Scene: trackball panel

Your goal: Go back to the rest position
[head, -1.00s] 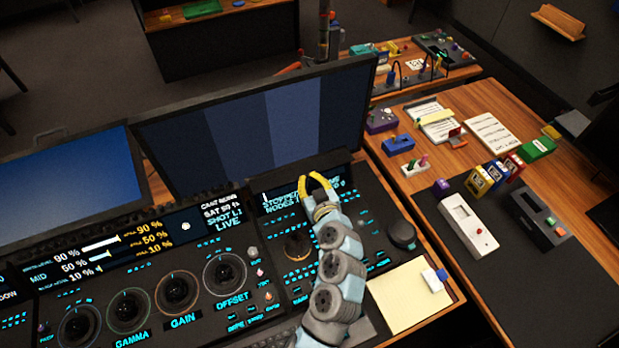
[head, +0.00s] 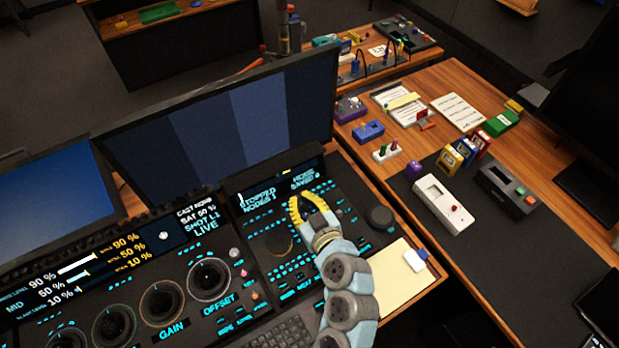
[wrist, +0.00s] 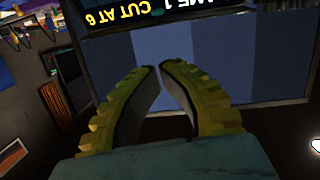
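My gripper (head: 306,198) hangs over the right part of the control console, above the trackball section, with its yellow fingers pointing toward the monitors. In the wrist view the fingertips (wrist: 161,68) come close together but a narrow gap shows between them, so it is slightly open and holds nothing. The trackball (head: 279,242) is just left of the gripper, partly in shadow. The panel's small display (head: 262,196) reads "STOPPED" and "NODES". My arm hides part of the console's front right.
A dark monitor (head: 230,120) rises behind the console, and a blue screen (head: 50,200) stands to its left. A dark knob (head: 380,217) and a yellow note pad (head: 393,275) lie to the right. The wooden side desk (head: 440,90) carries several small devices.

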